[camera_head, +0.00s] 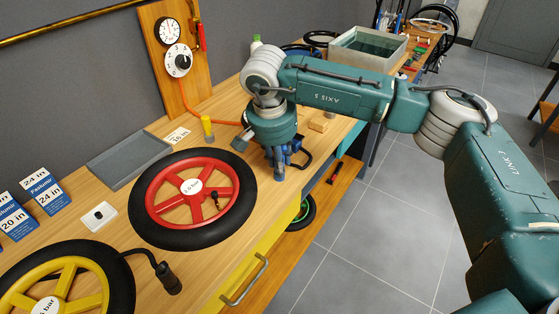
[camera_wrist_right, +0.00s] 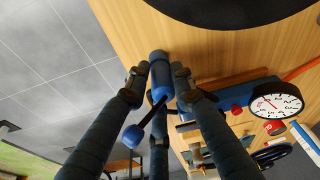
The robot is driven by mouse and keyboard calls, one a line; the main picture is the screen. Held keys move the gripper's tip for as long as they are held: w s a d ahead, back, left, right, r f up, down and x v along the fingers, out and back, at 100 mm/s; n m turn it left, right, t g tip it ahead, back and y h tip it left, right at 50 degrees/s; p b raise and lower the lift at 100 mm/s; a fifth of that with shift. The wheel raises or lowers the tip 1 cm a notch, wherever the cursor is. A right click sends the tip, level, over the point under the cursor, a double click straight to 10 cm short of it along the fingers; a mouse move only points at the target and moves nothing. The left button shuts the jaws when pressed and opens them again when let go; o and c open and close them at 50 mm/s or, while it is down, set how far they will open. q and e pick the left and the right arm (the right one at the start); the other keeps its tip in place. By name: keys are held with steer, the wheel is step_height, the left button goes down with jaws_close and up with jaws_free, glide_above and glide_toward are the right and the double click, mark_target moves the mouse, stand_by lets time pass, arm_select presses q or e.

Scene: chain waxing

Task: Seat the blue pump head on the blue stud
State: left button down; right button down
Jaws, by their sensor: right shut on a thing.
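My right gripper (camera_wrist_right: 158,88) is shut on the blue pump head (camera_wrist_right: 160,75), a blue cylinder with a side lever (camera_wrist_right: 131,137) ending in a blue knob. In the head view my right gripper (camera_head: 279,165) points down over the workbench, right of the red wheel (camera_head: 163,222). The fingers largely cover the pump head there. I cannot make out the blue stud with certainty. A yellow stud (camera_head: 207,128) stands upright behind the red wheel. My left gripper is not in view.
A blue unit with a dial gauge (camera_wrist_right: 275,104) and red knob (camera_wrist_right: 237,108) is near the gripper in the wrist view. A yellow wheel (camera_head: 68,274) with a black hose end (camera_head: 168,280), a grey tray (camera_head: 128,161) and small signs (camera_head: 51,192) occupy the bench (camera_head: 213,257).

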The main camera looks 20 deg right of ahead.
steer(key=c, duration=1.4)
jaws_free()
steer(key=v, duration=1.2)
